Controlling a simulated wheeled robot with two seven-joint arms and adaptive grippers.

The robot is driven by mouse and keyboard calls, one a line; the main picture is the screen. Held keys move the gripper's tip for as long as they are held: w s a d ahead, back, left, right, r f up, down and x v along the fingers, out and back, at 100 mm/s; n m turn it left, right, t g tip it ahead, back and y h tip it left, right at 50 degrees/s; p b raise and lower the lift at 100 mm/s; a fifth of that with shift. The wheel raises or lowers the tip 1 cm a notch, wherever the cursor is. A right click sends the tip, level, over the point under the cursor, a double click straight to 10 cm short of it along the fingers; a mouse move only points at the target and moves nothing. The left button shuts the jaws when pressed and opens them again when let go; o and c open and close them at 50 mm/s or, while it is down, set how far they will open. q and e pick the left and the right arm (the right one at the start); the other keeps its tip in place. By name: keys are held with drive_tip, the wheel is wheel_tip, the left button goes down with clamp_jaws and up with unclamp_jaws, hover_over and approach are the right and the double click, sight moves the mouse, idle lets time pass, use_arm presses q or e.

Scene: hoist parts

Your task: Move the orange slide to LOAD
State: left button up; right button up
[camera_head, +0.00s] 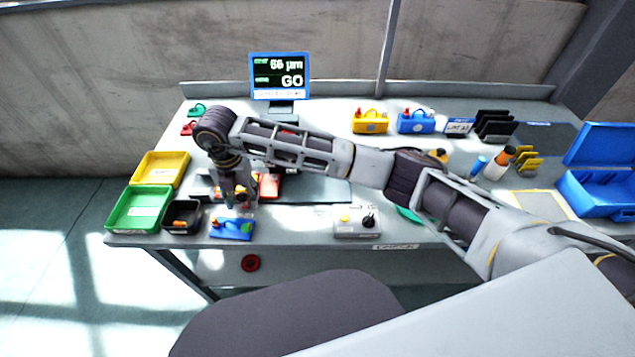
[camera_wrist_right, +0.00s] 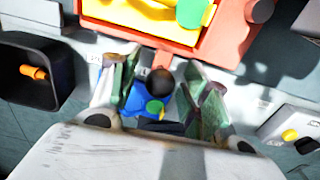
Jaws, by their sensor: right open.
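The orange slide (camera_head: 268,186) is partly hidden behind my right gripper (camera_head: 236,198) in the head view. The word LOAD is not readable. My left gripper is not in view.
A black bin (camera_head: 183,218), green tray (camera_head: 138,209) and yellow tray (camera_head: 160,169) stand left. A grey button box (camera_head: 357,222) stands right.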

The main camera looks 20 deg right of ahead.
drive_tip(key=shift+r+p, duration=2.5)
drive_tip(key=shift+r, duration=2.05)
drive_tip(key=shift+r, duration=0.1)
wheel_tip(320, 180, up, 12)
